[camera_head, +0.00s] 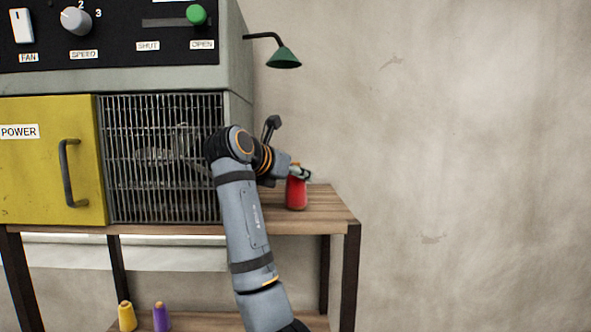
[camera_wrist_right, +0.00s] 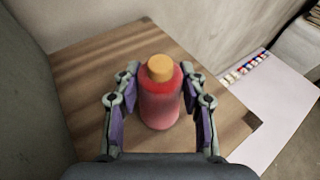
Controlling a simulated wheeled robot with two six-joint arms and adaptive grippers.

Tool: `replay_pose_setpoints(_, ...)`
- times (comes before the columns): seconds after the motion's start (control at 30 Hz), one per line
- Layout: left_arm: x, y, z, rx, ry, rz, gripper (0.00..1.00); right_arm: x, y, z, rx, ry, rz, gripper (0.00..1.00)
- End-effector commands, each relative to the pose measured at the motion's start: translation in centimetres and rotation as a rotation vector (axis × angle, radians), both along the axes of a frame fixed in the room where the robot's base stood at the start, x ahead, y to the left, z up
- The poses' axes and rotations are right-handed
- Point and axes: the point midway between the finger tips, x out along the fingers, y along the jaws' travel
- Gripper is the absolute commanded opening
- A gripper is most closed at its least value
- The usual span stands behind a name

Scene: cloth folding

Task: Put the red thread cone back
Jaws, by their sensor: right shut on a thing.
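The red thread cone (camera_head: 296,194) is upright at the right end of the wooden table top (camera_head: 331,208), beside the machine. It has an orange-yellow tip. My right gripper (camera_head: 300,173) reaches it from above and the left and is shut on it. In the right wrist view the cone (camera_wrist_right: 160,100) is between the two fingers of my right gripper (camera_wrist_right: 160,108), over the wood. I cannot tell whether its base touches the table. My left gripper is not in view.
A machine with a yellow door (camera_head: 50,160) and wire grille (camera_head: 150,190) stands on the table's left. A green lamp (camera_head: 284,58) hangs above. A yellow cone (camera_head: 127,316) and a purple cone (camera_head: 161,317) stand on the lower shelf (camera_head: 205,322). Right of the table is open.

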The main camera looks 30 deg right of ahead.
Motion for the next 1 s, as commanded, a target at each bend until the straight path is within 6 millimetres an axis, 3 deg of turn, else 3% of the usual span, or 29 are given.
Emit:
replay_pose_setpoints(0.2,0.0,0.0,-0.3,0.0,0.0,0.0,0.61,0.0,0.0,-0.4,0.0,0.0,0.0,0.0)
replay_pose_setpoints(0.23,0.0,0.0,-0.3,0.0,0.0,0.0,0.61,0.0,0.0,-0.3,0.0,0.0,0.0,0.44)
replay_pose_setpoints(0.4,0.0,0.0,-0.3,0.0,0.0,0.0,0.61,0.0,0.0,-0.3,0.0,0.0,0.0,0.64)
replay_pose_setpoints(0.7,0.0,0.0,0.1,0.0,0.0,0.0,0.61,0.0,0.0,0.2,0.0,-0.001,0.0,0.64)
replay_pose_setpoints(1.0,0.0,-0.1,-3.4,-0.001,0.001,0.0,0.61,-2.0,4.6,1.3,0.001,-0.002,0.002,0.64)
